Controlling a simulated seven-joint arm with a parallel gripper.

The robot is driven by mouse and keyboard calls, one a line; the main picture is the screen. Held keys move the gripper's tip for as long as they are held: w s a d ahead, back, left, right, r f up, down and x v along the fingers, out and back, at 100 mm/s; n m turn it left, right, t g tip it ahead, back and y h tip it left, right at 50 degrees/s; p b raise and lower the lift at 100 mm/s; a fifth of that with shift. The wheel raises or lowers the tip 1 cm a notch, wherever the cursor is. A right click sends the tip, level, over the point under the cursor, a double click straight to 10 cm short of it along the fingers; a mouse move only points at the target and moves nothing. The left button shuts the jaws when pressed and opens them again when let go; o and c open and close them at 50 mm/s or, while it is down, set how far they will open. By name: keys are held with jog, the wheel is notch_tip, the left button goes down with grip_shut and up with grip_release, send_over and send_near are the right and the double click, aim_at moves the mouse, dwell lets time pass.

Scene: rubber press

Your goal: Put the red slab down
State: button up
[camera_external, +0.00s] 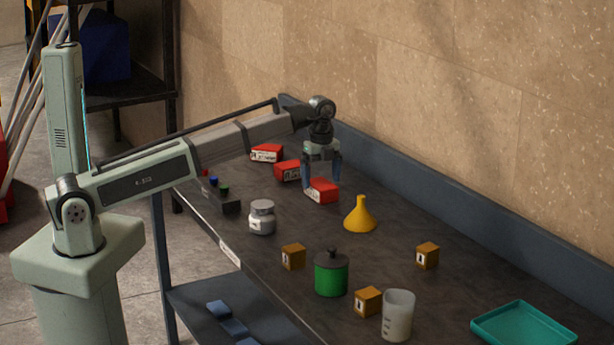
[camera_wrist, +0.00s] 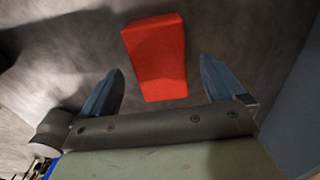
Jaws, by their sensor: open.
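A red slab (camera_external: 323,191) with a white label on its end lies on the dark table, just below my gripper (camera_external: 321,176). In the wrist view the red slab (camera_wrist: 157,57) shows between and beyond the fingertips of my gripper (camera_wrist: 161,68), with a gap on each side. The blue-grey fingers are spread apart and hold nothing. Two more red slabs lie farther back on the table, a middle one (camera_external: 287,171) and a far one (camera_external: 266,153). Whether the fingertips reach down beside the near slab is hard to tell.
A yellow funnel (camera_external: 360,215) stands right of the near slab, and a grey-white jar (camera_external: 262,218) stands front left. Wooden blocks, a green canister (camera_external: 331,276), a beaker (camera_external: 397,316) and a teal tray (camera_external: 522,329) are nearer the front. A raised edge (camera_external: 400,180) runs along the wall.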

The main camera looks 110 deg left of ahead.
aim_at(321, 183)
notch_tip(321, 183, up, 9)
jog(key=shift+r, duration=0.15)
dwell(0.4)
jog(key=shift+o, duration=0.4)
